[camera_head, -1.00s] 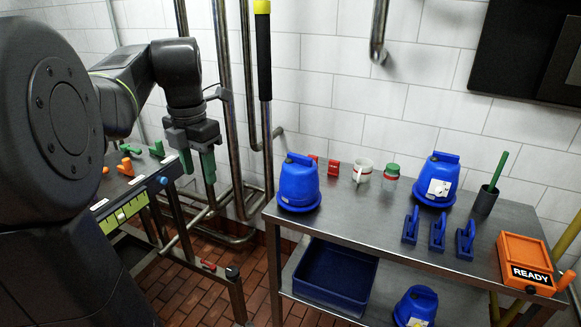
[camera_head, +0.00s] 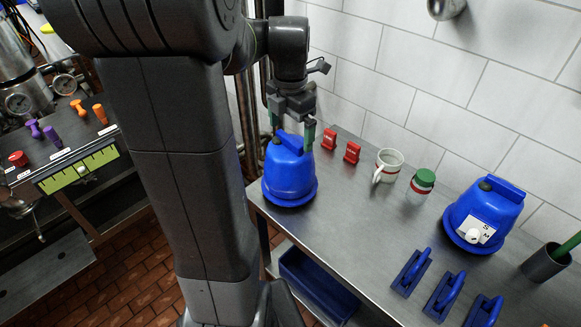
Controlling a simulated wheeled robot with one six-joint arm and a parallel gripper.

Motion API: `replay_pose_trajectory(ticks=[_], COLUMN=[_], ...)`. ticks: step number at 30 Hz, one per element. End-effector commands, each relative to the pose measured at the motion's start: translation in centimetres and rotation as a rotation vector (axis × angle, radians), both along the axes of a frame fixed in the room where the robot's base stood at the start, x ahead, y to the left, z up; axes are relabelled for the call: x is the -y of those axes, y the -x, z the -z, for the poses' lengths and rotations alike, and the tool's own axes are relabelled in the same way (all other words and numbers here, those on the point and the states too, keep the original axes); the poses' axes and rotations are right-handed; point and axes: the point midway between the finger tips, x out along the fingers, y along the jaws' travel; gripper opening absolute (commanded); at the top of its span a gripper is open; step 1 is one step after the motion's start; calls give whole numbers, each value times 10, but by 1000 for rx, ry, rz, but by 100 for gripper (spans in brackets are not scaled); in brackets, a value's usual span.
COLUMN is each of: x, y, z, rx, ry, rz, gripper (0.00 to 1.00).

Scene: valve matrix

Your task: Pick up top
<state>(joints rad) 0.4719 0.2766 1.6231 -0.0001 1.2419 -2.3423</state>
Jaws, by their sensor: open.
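A blue domed top (camera_head: 290,178) with a raised ridge and a small dark knob stands upright at the left end of the steel table (camera_head: 345,215). A second blue top (camera_head: 484,213), with a white label and a white knob, stands farther right. My gripper (camera_head: 291,130) points down over the left top, its green fingers apart and empty. In the picture the fingers lie on either side of the left top's ridge. I cannot tell whether they touch it.
Two red items (camera_head: 351,152), a white mug (camera_head: 387,166) and a green-lidded jar (camera_head: 421,186) stand to the right along the back. Several blue handled blocks (camera_head: 411,271) line the front. The tiled wall (camera_head: 385,65) is close behind.

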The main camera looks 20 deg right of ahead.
Motion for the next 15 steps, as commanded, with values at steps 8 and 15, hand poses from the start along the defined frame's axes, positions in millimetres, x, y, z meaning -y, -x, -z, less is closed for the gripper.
replay_pose_trajectory(ticks=[8, 15], x=[0, 0], y=[0, 0], z=[19, 19], rx=[0, 0], ry=[1, 1], rz=[0, 0], gripper=[100, 78])
